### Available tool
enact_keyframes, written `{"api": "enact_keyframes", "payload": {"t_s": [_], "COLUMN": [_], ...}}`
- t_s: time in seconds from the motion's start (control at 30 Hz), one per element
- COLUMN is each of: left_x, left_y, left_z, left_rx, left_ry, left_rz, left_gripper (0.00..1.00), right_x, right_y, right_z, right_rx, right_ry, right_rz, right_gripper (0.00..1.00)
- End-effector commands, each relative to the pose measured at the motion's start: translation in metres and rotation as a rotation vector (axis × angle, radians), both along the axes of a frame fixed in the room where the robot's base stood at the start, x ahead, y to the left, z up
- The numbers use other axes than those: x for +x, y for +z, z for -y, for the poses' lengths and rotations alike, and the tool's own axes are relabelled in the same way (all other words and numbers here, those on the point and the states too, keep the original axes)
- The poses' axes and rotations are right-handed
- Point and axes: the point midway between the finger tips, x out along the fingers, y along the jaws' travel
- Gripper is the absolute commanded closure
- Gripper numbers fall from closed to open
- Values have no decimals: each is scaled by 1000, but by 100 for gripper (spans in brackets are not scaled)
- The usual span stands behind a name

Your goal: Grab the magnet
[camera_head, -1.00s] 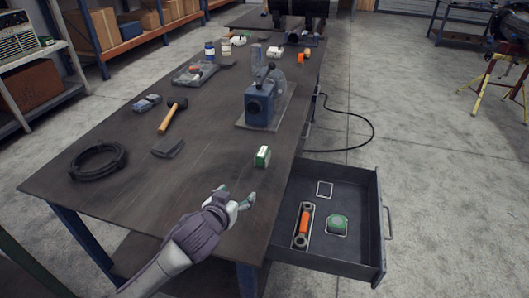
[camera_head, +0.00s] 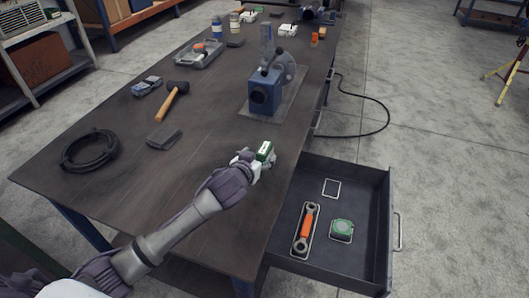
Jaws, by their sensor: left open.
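The magnet looks to be the small green and white block (camera_head: 265,150) on the tabletop, near the table's right edge and in front of the blue vise. My left gripper (camera_head: 263,160) is right at the block, with its fingers open at the near side of it. The gripper hides the block's lower part, and I cannot tell whether the fingers touch it. My right gripper is not in view.
An open drawer (camera_head: 371,218) at the right holds an orange tool (camera_head: 306,229), a green tape measure (camera_head: 342,230) and an empty white outline (camera_head: 332,188). On the table (camera_head: 110,200) are a blue vise (camera_head: 265,95), a hammer (camera_head: 172,102) and a black cable coil (camera_head: 90,150).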

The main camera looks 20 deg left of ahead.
Motion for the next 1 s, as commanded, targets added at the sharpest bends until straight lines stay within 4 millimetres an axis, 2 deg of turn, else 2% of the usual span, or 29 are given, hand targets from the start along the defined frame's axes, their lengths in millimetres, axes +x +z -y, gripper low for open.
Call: {"api": "enact_keyframes", "payload": {"t_s": [0.33, 0.6, 0.97, 1.0], "left_x": [25, 56, 62, 62], "left_y": [-7, -20, -23, -23], "left_z": [-1, -1, -1, -1], "left_rx": [2, 1, 1, 1], "left_ry": [0, 1, 0, 0], "left_rz": [0, 0, 1, 0], "left_gripper": [24, 24, 24, 31], "right_x": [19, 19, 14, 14], "right_y": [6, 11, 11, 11], "right_z": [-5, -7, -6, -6], "right_rx": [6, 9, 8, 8], "right_ry": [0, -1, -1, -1], "right_rz": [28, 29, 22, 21], "right_gripper": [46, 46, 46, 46]}}
